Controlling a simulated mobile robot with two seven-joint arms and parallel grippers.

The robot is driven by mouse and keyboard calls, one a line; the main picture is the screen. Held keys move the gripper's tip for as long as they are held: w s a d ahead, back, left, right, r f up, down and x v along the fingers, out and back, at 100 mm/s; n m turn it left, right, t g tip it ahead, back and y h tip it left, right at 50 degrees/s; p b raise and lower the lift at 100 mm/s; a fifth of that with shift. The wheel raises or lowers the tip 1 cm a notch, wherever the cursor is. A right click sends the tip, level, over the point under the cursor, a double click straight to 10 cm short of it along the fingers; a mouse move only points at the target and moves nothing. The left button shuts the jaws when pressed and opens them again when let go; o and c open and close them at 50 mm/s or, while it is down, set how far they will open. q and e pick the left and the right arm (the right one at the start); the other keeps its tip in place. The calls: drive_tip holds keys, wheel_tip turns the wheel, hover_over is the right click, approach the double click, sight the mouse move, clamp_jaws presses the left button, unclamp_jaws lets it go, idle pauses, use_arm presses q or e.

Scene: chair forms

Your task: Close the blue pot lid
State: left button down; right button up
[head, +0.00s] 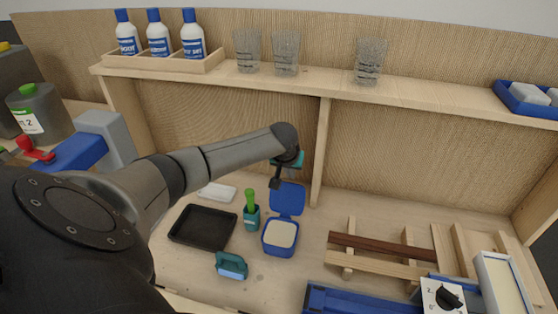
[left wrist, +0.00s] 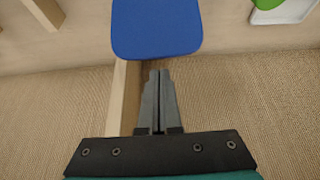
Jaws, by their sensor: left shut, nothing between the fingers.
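The blue pot (head: 281,238) stands on the workbench with pale contents inside. Its blue lid (head: 289,199) is open, standing up at the pot's back edge. My left gripper (head: 275,185) is shut and empty, at the upper left edge of the lid. In the left wrist view the closed fingers (left wrist: 159,75) point toward the blue lid (left wrist: 157,28), with a small gap in the picture between tips and lid. I cannot tell whether they touch it. My right gripper is not in view.
A green-handled tool in a holder (head: 251,212), a black tray (head: 203,226) and a teal item (head: 231,265) stand left of the pot. A wooden frame (head: 380,250) lies to the right. A shelf (head: 300,82) with bottles and glasses runs above; its upright (head: 320,150) is close to my gripper.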

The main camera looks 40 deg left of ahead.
sight(288, 196)
use_arm(q)
drive_tip(key=shift+f, duration=0.1)
drive_tip(key=s+d+f+p, duration=0.1)
drive_tip(key=s+f, duration=0.1)
drive_tip(key=s+d+f+p, duration=0.1)
drive_tip(key=s+p, duration=0.1)
drive_tip(key=shift+d+f, duration=0.15)
drive_tip(key=shift+f, duration=0.25)
drive_tip(key=shift+s+d+f+p, duration=0.2)
drive_tip(key=shift+s+p, duration=0.3)
drive_tip(key=shift+p, duration=0.2)
drive_tip(key=shift+s+d+f+p, duration=0.3)
drive_tip(key=shift+s+p, duration=0.1)
drive_tip(key=shift+s, duration=0.15)
drive_tip(key=s, duration=0.1)
drive_tip(key=s+d, duration=0.1)
drive_tip(key=s+d+f, duration=0.1)
drive_tip(key=shift+s, duration=0.35)
drive_tip(key=shift+w+a, duration=0.1)
drive_tip(key=shift+w, duration=0.05)
drive_tip(key=shift+w+a+f+p, duration=0.15)
drive_tip(key=shift+w+a, duration=0.05)
drive_tip(key=shift+w, duration=0.2)
drive_tip(key=shift+w+a+f+p, duration=0.15)
drive_tip(key=shift+w+a, duration=0.05)
drive_tip(key=shift+w, duration=0.2)
drive_tip(key=shift+r, duration=0.15)
